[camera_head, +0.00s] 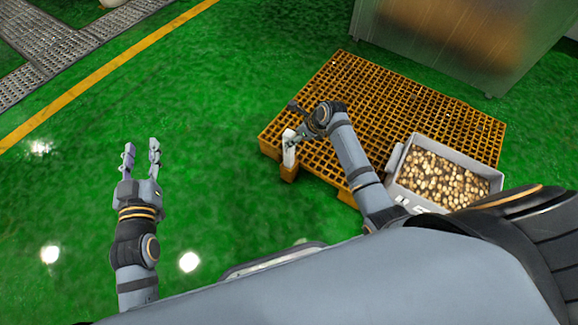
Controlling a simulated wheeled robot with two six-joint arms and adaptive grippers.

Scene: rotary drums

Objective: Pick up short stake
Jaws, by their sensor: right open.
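My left gripper (141,150) is at the left over the green floor, with its two fingers apart and nothing between them. My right gripper (290,143) is over the left corner of the orange grated platform (404,107), bent downward. It is open. Its fingers are small and partly overlapped by its own wrist, and a pale upright part shows at its end. I cannot make out a short stake for certain. I cannot tell whether the pale part is a finger or a separate object.
A grey bin (402,185) full of small round brownish pieces stands at the platform's right front. A large metal housing (455,45) stands behind the platform. The green floor (215,100) is clear on the left, with a yellow line (95,78) and metal grating (55,48) beyond.

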